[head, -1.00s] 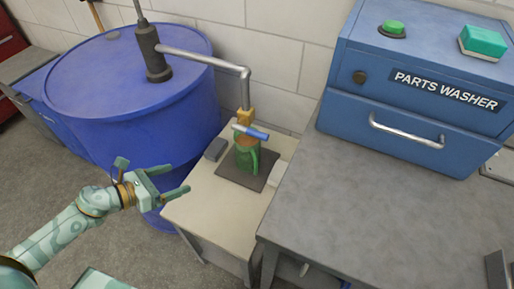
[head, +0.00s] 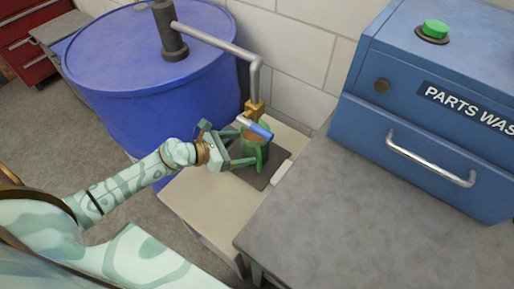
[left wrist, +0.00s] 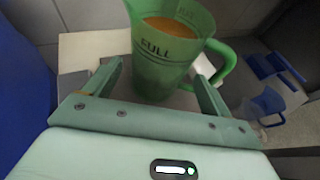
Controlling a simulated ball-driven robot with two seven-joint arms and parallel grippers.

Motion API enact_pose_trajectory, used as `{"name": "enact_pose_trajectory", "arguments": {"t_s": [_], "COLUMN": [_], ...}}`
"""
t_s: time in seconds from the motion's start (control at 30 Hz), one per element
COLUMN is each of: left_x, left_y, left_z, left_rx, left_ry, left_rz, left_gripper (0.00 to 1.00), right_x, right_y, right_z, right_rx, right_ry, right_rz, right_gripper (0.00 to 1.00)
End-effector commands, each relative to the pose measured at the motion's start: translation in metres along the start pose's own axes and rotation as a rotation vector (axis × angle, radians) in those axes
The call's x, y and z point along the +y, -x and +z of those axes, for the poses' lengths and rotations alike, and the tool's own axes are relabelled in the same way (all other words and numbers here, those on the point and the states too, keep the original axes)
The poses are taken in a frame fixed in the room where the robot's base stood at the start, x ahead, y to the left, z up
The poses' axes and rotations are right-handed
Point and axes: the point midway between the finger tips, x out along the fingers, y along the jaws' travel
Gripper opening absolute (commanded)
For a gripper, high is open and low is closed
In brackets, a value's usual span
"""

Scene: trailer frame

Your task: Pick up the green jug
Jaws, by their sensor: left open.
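The green jug (left wrist: 165,62) stands upright in the left wrist view, with orange-brown liquid inside, a "FULL" mark on its wall and its handle to the right. In the head view the jug (head: 262,152) stands on a dark mat (head: 279,170) under the brass tap (head: 254,110) with a blue lever, partly hidden by my gripper. My left gripper (head: 246,153) is open and has its fingers at the jug. In the left wrist view the fingers (left wrist: 158,85) lie to either side of the jug's lower part; I cannot tell whether they touch it. My right gripper is not in view.
The jug's small beige table (head: 205,200) stands between the blue drum (head: 150,75) and a grey bench (head: 330,215). A metal pipe (head: 215,43) runs above from the drum to the tap. The blue parts washer (head: 410,120) stands on the bench.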

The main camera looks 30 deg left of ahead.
Motion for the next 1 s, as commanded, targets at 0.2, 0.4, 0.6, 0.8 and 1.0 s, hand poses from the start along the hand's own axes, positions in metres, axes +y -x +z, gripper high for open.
{"name": "enact_pose_trajectory", "arguments": {"t_s": [0.2, 0.4, 0.6, 0.8, 1.0], "left_x": [0.0, 0.0, 0.0, 0.0, 0.0], "left_y": [-0.026, -0.053, -0.055, -0.055, -0.055], "left_z": [-0.002, -0.002, -0.001, -0.001, 0.0], "left_rx": [-0.001, -0.001, 0.001, 0.0, -0.002], "left_ry": [0.001, 0.001, -0.001, -0.001, -0.001], "left_rz": [0.0, 0.001, 0.001, 0.001, 0.001], "left_gripper": [0.83, 0.83, 0.83, 0.45, 0.27], "right_x": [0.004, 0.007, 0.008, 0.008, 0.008], "right_y": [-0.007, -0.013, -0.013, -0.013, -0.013], "right_z": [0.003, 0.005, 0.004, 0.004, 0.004], "right_rx": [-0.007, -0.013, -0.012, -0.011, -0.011], "right_ry": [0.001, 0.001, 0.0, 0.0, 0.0], "right_rz": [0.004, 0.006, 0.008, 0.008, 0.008], "right_gripper": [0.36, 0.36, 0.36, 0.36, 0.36]}}
